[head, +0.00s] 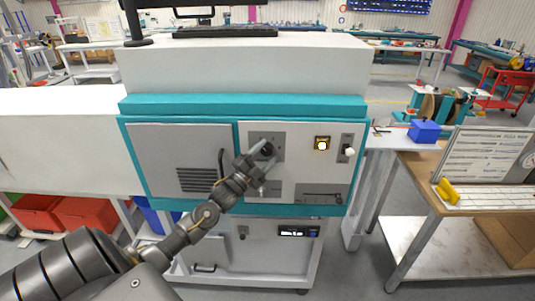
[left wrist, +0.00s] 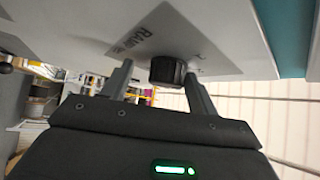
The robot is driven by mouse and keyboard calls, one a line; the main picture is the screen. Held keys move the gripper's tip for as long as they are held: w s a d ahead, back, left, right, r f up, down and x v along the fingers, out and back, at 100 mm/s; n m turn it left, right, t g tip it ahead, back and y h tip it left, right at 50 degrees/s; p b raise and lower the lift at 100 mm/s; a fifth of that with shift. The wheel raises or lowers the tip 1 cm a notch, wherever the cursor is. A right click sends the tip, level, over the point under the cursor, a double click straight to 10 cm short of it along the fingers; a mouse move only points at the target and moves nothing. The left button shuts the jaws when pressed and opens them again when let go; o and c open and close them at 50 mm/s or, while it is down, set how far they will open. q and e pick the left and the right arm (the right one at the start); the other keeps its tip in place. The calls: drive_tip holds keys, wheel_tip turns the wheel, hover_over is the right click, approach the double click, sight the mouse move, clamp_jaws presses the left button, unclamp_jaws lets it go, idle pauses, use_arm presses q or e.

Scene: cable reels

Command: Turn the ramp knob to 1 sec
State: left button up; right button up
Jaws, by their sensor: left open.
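The ramp knob (head: 266,149) is a round black knob on a grey plate on the front of the white and teal machine (head: 242,104). In the left wrist view the knob (left wrist: 167,71) stands out from a plate marked "RAMP" (left wrist: 146,36). My left gripper (head: 260,166) is open in front of the plate. In the left wrist view its two fingers (left wrist: 157,88) reach toward the panel on either side of the knob, with gaps showing. The knob's pointer and the scale marks are too small to read. My right gripper is not in view.
Right of the knob sit a lit yellow-framed button (head: 322,143) and a switch (head: 347,150). A slider plate (head: 318,194) is below them. A curved door handle (head: 221,163) is left of the gripper. A wooden table (head: 425,178) stands at the right.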

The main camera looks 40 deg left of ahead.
use_arm(q)
drive_tip(key=shift+s+a, duration=0.2)
drive_tip(key=shift+c, duration=0.3)
drive_tip(key=shift+s+a+r, duration=0.15)
drive_tip(key=shift+s+r, duration=0.05)
drive_tip(key=shift+s, duration=0.3)
drive_tip(key=c, duration=0.9)
drive_tip(key=shift+c, duration=0.2)
drive_tip(key=shift+a+r, duration=0.1)
drive_tip(key=shift+n+b, duration=0.3)
